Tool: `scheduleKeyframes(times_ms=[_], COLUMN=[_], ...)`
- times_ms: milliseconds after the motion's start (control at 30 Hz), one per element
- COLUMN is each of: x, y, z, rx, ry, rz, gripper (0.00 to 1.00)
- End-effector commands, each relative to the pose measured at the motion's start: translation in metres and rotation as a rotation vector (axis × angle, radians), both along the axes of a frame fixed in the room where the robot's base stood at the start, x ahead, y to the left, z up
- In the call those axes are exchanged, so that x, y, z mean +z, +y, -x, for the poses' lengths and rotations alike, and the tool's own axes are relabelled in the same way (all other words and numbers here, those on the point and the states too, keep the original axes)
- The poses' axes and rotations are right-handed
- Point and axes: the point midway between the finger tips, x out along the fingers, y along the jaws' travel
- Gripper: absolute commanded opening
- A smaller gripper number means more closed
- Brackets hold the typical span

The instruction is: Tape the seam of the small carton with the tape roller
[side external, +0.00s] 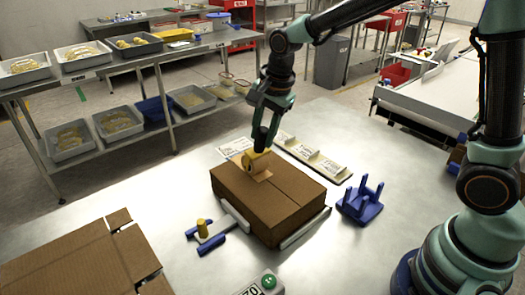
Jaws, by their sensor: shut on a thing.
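The small carton (270,205) is a brown closed box on the metal table, with a seam across its top. My gripper (263,145) points down over the carton's far edge and is shut on the tape roller (253,160), which has a tan roll. The roller is at or just above the carton top at the far end of the seam; I cannot tell if it touches. A lighter tan patch (263,175) shows on the carton top beside the roller. The jaws partly hide the roller's handle.
A blue pronged stand (360,204) stands empty right of the carton. Metal guides (238,215) flank the carton, with a blue and yellow clamp (204,236) at left. A label strip (315,158) lies behind. Flattened cardboard (85,262) and a green button box (266,283) are in front.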

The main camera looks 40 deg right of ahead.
Motion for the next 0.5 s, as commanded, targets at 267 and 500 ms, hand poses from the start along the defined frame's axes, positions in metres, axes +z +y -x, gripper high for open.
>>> scheduleKeyframes(times_ms=[267,500], x=[0.0,0.0], y=[0.0,0.0], z=[0.01,0.022], rx=[0.0,0.001], ry=[-0.001,0.0], rz=[-0.001,-0.002], gripper=[0.0,0.0])
